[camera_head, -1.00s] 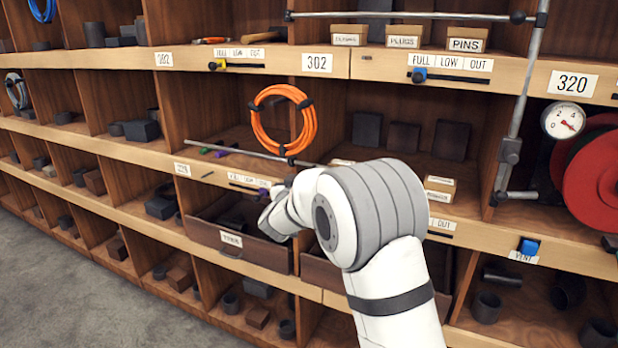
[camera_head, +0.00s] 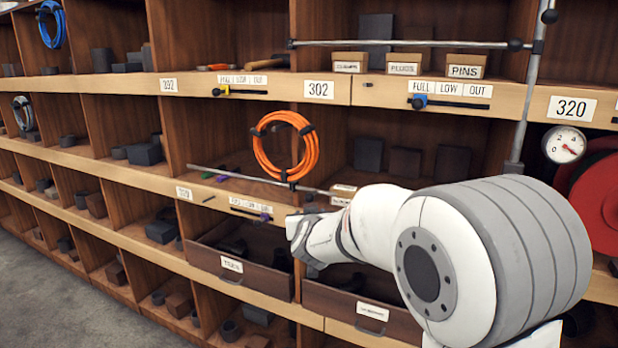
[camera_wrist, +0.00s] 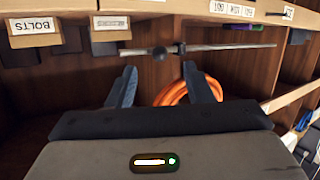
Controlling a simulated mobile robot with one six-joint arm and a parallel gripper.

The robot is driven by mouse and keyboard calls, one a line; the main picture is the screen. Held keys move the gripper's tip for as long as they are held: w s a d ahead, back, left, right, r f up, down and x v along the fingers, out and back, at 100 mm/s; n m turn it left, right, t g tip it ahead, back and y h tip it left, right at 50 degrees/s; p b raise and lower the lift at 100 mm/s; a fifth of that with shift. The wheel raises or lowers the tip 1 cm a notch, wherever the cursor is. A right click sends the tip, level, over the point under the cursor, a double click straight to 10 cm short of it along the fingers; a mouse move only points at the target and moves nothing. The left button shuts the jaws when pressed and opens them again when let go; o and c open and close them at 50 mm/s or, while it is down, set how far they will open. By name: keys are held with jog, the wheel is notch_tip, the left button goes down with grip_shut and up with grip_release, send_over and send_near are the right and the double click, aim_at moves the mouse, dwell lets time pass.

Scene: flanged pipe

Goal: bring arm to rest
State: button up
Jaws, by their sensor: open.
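My gripper (camera_wrist: 158,85) shows in the wrist view with its two dark fingers spread apart and nothing between them. Beyond the fingers are a metal rod (camera_wrist: 215,47) and an orange hose coil (camera_wrist: 188,90), both apart from the fingers as far as I can tell. In the head view my white and grey arm reaches in from the lower right toward the shelves, and its wrist end is in front of the open drawers. The fingers themselves cannot be made out there.
Labelled boxes (camera_head: 466,66) stand above, with a gauge (camera_head: 565,145) and red reel (camera_head: 592,190) at right. Grey floor (camera_head: 40,290) is clear at lower left.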

jog(key=s+d+f+g, duration=0.3)
jog(key=s+d+g, duration=0.1)
jog(key=s, duration=0.8)
jog(key=s+d+f+g, duration=0.3)
jog(key=s+d, duration=0.3)
jog(key=s, duration=0.6)
jog(key=s+d+f+m+g, duration=0.1)
jog(key=s+d+f+g, duration=0.2)
jog(key=s, duration=1)
jog(key=shift+d+g+h, duration=0.3)
jog(key=shift+d+g, duration=0.7)
jog(key=shift+g, duration=0.2)
jog(key=shift+c, duration=0.6)
jog(key=shift+c, duration=0.6)
